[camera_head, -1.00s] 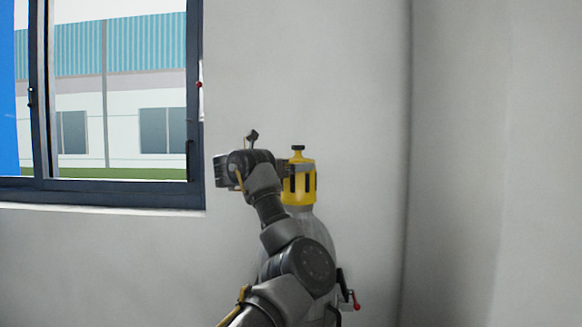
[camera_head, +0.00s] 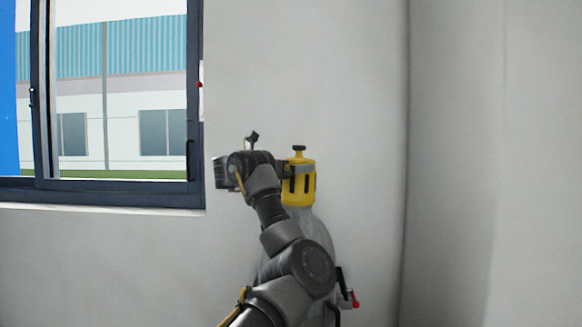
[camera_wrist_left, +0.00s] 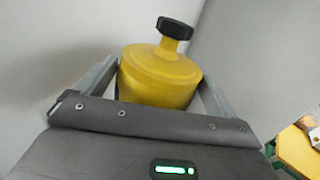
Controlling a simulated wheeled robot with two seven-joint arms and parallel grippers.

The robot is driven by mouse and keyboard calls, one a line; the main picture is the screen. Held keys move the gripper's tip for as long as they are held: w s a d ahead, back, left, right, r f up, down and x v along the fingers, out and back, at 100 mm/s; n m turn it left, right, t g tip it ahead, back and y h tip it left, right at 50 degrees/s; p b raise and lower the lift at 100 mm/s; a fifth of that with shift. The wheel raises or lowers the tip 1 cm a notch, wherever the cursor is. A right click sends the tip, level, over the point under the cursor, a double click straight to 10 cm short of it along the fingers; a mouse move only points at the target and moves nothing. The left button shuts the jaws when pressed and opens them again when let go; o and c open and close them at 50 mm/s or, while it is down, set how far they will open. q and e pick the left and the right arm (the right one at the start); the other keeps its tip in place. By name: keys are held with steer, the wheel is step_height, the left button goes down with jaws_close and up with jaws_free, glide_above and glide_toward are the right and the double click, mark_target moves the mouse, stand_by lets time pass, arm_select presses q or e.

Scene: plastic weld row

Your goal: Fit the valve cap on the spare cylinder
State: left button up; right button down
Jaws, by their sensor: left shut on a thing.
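The yellow valve cap (camera_head: 298,186), with a black knob on top and dark slots in its side, sits upright at the top of the grey spare cylinder (camera_head: 316,228). My left gripper (camera_head: 300,170) is shut on the cap from the left. In the left wrist view the cap (camera_wrist_left: 160,76) is between the two fingers of my left gripper (camera_wrist_left: 160,85). My left arm hides much of the cylinder, and I cannot tell how fully the cap is seated. My right gripper is in neither view.
A plain grey wall (camera_head: 300,70) stands behind the cylinder, with a corner to its right. A dark-framed window (camera_head: 120,190) is at the left. A red-tipped handle (camera_head: 354,300) shows low beside the cylinder. In the wrist view a yellow object (camera_wrist_left: 298,152) is at the lower right.

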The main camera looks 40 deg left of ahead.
arm_select(q)
steer(key=shift+f, duration=0.6)
steer(key=shift+a, duration=0.1)
steer(key=o, duration=0.8)
steer(key=shift+w+a+f, duration=0.15)
steer(key=shift+w+a, duration=0.05)
steer(key=shift+a, duration=0.1)
steer(key=shift+o, duration=0.3)
steer(key=shift+w+a+f, duration=0.1)
steer(key=shift+w+a, duration=0.05)
steer(key=shift+a, duration=0.1)
steer(key=shift+d, duration=0.2)
steer(key=shift+s+d+r+b, duration=0.1)
steer(key=shift+s+r+b, duration=0.1)
steer(key=shift+s+b, duration=0.1)
steer(key=s+a+b, duration=0.2)
steer(key=s+b, duration=0.5)
steer(key=s, duration=0.3)
steer(key=shift+s+b, duration=0.15)
steer(key=shift+b, duration=0.15)
